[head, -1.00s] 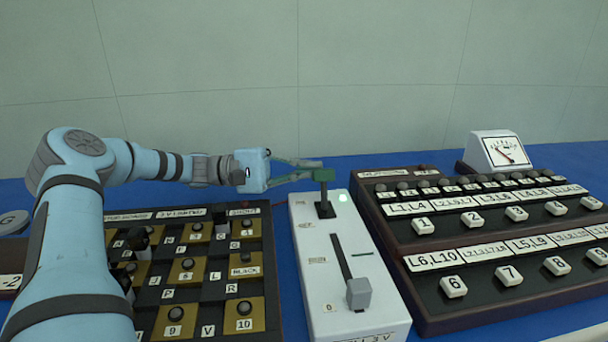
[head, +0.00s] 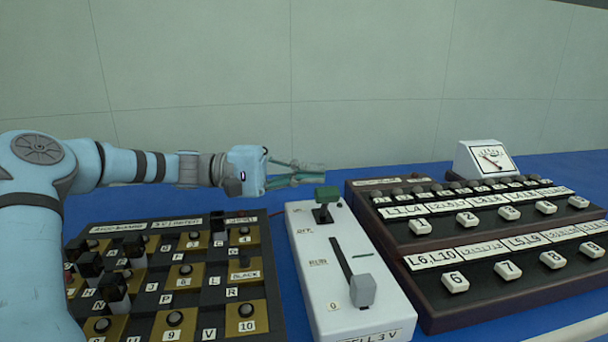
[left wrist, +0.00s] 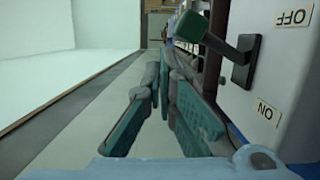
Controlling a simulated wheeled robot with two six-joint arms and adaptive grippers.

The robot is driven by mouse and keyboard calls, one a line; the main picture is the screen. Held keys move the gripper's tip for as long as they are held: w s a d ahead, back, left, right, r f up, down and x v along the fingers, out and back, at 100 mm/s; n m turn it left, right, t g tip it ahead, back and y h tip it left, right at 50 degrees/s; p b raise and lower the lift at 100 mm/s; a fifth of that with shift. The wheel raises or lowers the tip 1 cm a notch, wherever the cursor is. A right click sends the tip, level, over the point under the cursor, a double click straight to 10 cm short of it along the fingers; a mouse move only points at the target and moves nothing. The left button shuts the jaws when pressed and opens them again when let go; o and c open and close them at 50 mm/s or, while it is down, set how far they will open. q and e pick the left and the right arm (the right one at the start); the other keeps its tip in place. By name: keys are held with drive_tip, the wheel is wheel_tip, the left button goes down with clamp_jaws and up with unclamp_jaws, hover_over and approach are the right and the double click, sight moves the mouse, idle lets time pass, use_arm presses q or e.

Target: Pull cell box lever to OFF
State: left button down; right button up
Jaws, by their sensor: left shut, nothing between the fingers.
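The cell box (head: 318,285) is a white box in the middle of the head view. Its lever, with a green handle (head: 327,193) on a black base, stands at its far end. In the left wrist view the lever handle (left wrist: 190,27) leans up and left from its black base, towards the side with the OFF label (left wrist: 297,17). The ON label (left wrist: 265,110) is below. My left gripper (head: 318,172) is shut and empty, just behind and above the handle, apparently clear of it. Its fingers (left wrist: 163,68) show below the handle in the wrist view. My right gripper is not in view.
A grey slider knob (head: 362,291) sits at the box's near end. A black plugboard (head: 215,310) with brass plates lies left. A dark switch panel (head: 440,235) with white keys lies right, a meter (head: 484,160) behind it. Blue bench shows behind the box.

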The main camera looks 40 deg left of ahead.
use_arm(q)
drive_tip(key=shift+s+d, duration=0.35)
drive_tip(key=shift+d, duration=0.05)
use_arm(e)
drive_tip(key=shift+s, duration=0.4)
use_arm(q)
drive_tip(key=shift+r, duration=0.1)
